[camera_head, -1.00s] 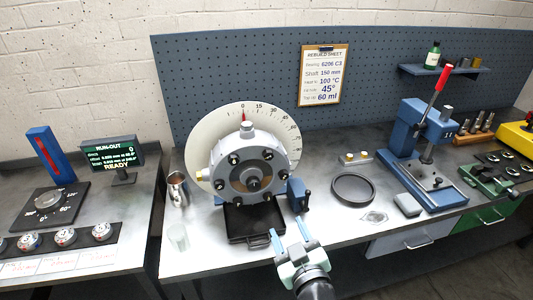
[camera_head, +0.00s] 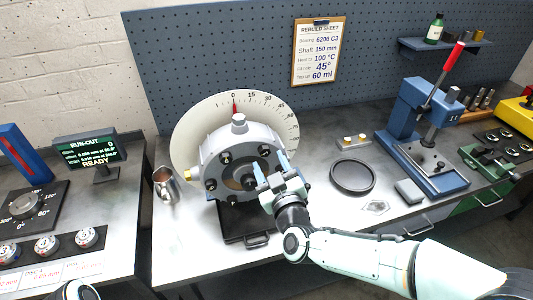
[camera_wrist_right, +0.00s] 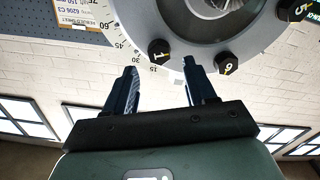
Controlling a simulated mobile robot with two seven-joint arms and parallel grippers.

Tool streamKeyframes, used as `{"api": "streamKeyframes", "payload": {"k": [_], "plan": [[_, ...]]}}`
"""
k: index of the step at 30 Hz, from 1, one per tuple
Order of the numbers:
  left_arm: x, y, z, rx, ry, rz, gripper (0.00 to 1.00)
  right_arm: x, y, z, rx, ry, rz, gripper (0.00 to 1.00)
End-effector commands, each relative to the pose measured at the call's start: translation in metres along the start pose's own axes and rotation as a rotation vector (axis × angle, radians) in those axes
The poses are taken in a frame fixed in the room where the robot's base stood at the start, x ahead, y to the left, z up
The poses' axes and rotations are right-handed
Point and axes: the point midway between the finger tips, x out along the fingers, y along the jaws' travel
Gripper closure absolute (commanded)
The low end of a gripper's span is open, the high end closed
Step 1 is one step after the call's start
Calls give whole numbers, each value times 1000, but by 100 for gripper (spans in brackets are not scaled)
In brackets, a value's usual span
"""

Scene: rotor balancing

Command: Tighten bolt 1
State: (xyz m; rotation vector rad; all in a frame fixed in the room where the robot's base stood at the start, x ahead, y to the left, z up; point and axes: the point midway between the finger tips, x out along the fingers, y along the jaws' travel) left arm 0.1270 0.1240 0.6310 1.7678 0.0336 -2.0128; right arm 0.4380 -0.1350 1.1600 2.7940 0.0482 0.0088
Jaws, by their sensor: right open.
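The grey rotor housing (camera_head: 238,145) stands on the bench, with several dark bolts around its front face. Bolt 1 (camera_wrist_right: 160,52) has a dark hex head with a yellow "1" in the right wrist view. In the head view it appears to be the upper right bolt (camera_head: 264,150). My right gripper (camera_head: 271,167) is open and empty in front of the housing's right side. In the right wrist view its fingers (camera_wrist_right: 162,72) point at the face, with bolt 1 seen between their tips; I cannot tell whether they touch it. My left gripper is not in view.
Bolt 6 (camera_wrist_right: 228,65) is close to one finger. A white dial (camera_head: 203,113) stands behind the housing, with a black tray (camera_head: 233,222) below it. The run-out display (camera_head: 92,149) reads READY.

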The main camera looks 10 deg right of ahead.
Motion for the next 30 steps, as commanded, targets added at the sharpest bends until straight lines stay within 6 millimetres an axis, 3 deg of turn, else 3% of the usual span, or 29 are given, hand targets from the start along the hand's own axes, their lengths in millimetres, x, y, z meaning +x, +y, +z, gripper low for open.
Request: {"api": "streamKeyframes", "payload": {"k": [3,7,18,23,30], "plan": [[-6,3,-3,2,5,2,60,20,0,-1,-2,-1,0,45],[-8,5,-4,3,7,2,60,31,0,-1,-1,0,0,45],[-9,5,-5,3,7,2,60,36,0,0,1,0,0,45],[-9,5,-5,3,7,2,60,36,0,0,1,0,0,97],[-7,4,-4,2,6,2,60,36,0,0,10,0,1,100]]}}
